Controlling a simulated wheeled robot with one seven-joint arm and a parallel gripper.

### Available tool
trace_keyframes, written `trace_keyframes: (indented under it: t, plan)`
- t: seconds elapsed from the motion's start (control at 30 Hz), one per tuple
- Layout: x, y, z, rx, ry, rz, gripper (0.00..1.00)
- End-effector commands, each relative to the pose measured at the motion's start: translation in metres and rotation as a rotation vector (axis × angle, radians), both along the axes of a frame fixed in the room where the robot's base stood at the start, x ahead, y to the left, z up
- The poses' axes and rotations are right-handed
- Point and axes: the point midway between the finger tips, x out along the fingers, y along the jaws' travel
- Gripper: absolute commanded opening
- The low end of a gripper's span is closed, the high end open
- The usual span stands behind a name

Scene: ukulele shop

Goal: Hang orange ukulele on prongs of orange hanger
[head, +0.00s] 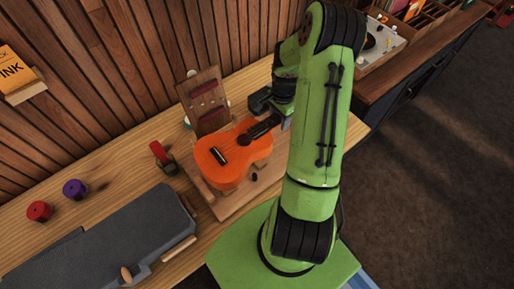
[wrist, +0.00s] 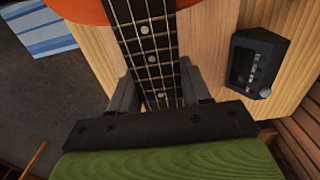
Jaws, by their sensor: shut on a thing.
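The orange ukulele (head: 217,174) lies face up over a wooden board on the bench, its body toward the left and its neck toward my arm. My gripper is shut on the ukulele's neck: in the wrist view the fingers (wrist: 160,92) stand on either side of the fretboard (wrist: 150,45), with a bit of the orange body (wrist: 85,10) at the top edge. In the head view my green arm hides most of the gripper and the headstock. I cannot make out an orange hanger in either view.
A wooden rack (head: 205,97) stands behind the ukulele. A dark box with knobs (wrist: 258,65) sits beside the neck. A red tool (head: 161,155), red (head: 39,210) and purple (head: 74,189) spools and a grey case (head: 110,247) are at left.

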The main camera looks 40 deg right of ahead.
Motion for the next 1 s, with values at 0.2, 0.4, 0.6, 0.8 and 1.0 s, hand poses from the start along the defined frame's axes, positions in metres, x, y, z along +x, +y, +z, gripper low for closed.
trace_keyframes:
  t: [0.2,0.4,0.6,0.8,1.0]
  plan:
    - [0.000,0.000,0.016,0.000,-0.001,0.001,0.00]
    - [0.000,0.000,0.027,0.000,-0.001,0.001,0.00]
    - [0.001,0.000,0.038,0.000,-0.001,0.001,0.00]
    - [0.000,0.000,0.043,0.000,-0.001,0.000,0.00]
    - [0.000,0.000,0.042,0.000,-0.001,0.000,0.00]
